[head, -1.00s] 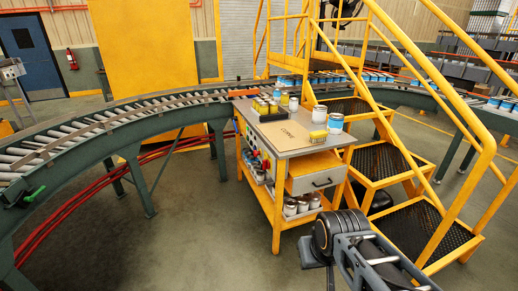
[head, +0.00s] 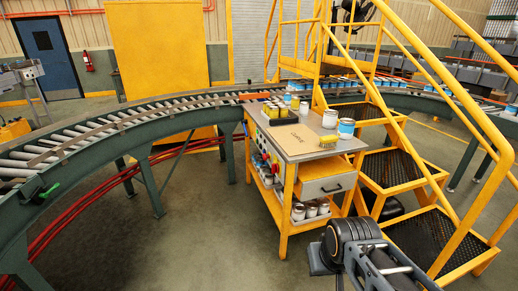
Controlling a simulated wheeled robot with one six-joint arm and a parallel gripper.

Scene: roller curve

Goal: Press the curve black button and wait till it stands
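The yellow cart (head: 286,192) with a grey top stands in the middle of the head view. A panel of small buttons (head: 266,153) is on the cart's left side, facing the conveyor. Red, dark and light spots show there, but the black button cannot be singled out at this size. My arm's dark ribbed joint and links show at the bottom right, in front of the cart's lower right. My gripper's fingers are not visible.
A curved roller conveyor (head: 100,130) runs behind and left of the cart. Yellow steps (head: 405,170) with rails stand close at the right. White, blue and yellow cans (head: 330,117) stand on the cart top. The floor (head: 190,235) left of the cart is clear.

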